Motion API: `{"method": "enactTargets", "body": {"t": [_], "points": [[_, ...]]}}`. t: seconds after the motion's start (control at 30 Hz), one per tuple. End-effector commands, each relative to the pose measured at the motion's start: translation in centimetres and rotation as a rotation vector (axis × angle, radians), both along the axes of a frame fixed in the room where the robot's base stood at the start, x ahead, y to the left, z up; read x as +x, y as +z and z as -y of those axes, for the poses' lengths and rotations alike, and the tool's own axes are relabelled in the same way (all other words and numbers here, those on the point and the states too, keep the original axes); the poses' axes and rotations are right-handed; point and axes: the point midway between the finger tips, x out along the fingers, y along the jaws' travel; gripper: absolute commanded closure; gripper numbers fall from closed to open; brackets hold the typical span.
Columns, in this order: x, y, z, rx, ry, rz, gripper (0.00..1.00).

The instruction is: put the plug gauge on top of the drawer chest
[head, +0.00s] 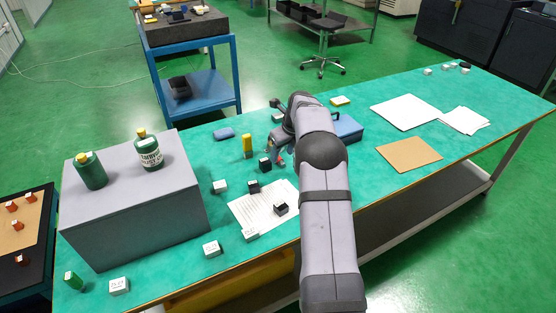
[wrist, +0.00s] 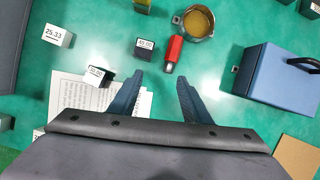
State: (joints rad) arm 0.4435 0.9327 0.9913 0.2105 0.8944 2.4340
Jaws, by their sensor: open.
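A small red-handled piece with a metal end, which looks like the plug gauge (wrist: 173,50), lies on the green bench; in the head view its red part (head: 281,160) shows just below my gripper. My gripper (wrist: 158,82) is open and empty above the bench; in the wrist view the gauge is just beyond the fingertips, between their lines. The large grey box (head: 140,210) at the bench's left end appears to be the drawer chest; no drawer fronts show. Two green bottles (head: 149,152) (head: 91,172) stand on its top, with bare space towards the front right.
A metal pan (wrist: 198,22) with yellowish contents adjoins the gauge's far end; whether they touch is unclear. Labelled blocks (wrist: 144,47) (wrist: 98,75) (wrist: 57,35) lie left of it. A yellow upright item (head: 247,145) stands nearby. A blue case (wrist: 280,75) is on the right.

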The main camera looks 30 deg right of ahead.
Motion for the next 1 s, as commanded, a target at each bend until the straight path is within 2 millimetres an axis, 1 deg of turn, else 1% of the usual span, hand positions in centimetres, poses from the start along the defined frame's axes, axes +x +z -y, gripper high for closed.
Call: {"method": "enactTargets", "body": {"t": [0.03,0.2,0.37,0.6,0.87,1.0], "points": [[0.3,-0.3,0.7,0.017,-0.051,0.007,0.56],[0.8,-0.4,1.8,0.049,-0.143,0.021,0.56],[0.9,-0.6,1.8,0.053,-0.152,0.021,0.56],[1.5,-2.1,1.7,0.052,-0.15,0.02,0.56],[1.8,-2.7,1.8,0.052,-0.149,0.021,0.56],[2.2,-3.6,1.8,0.052,-0.149,0.02,0.56]]}}
